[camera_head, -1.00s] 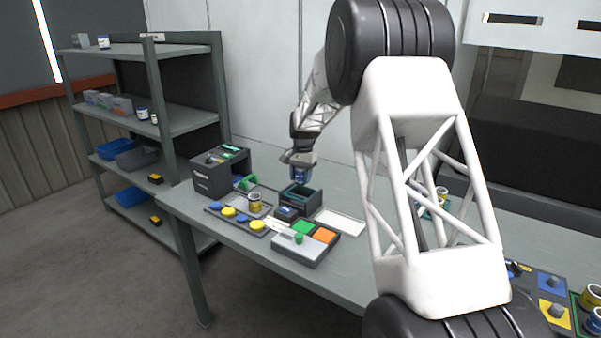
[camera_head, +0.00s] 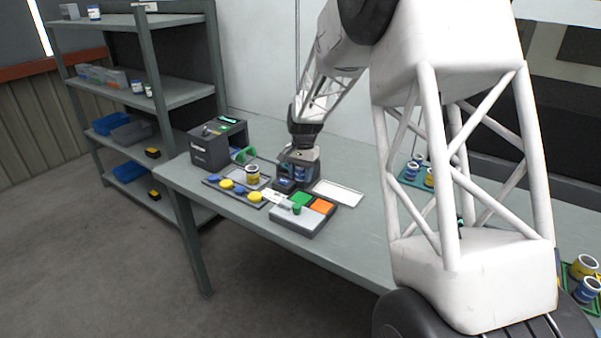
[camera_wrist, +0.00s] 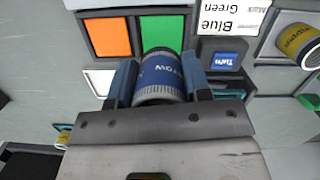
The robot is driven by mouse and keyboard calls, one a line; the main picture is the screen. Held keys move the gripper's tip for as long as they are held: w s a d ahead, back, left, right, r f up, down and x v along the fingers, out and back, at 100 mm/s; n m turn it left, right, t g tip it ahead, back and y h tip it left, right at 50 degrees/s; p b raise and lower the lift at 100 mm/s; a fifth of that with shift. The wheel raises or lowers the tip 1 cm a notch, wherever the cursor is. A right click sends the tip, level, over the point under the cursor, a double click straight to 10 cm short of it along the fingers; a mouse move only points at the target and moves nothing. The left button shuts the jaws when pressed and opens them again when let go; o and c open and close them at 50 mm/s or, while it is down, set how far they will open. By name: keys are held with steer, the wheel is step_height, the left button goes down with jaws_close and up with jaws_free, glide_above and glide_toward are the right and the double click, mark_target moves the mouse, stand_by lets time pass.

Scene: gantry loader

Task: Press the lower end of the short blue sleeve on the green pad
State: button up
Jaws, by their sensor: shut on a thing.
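My gripper (camera_head: 298,170) is shut on the short blue sleeve (camera_wrist: 161,78), which sits between its two fingers in the wrist view. The sleeve has a blue band with white lettering and a pale rim; its lower end is hard to see. In the head view the sleeve (camera_head: 301,173) is low at the dark open box, which my gripper largely hides; I cannot tell whether it is inside. The green pad (camera_head: 301,198) lies just in front of the gripper, beside an orange pad. In the wrist view the green pad (camera_wrist: 163,32) is just beyond the sleeve, apparently not touched.
A white plate (camera_head: 338,193) lies to the right. A dark cabinet (camera_head: 208,150) stands left.

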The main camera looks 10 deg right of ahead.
mark_target(300, 199)
steer(key=shift+f, duration=0.25)
steer(key=shift+f, duration=3.5)
steer(key=shift+r, duration=3.1)
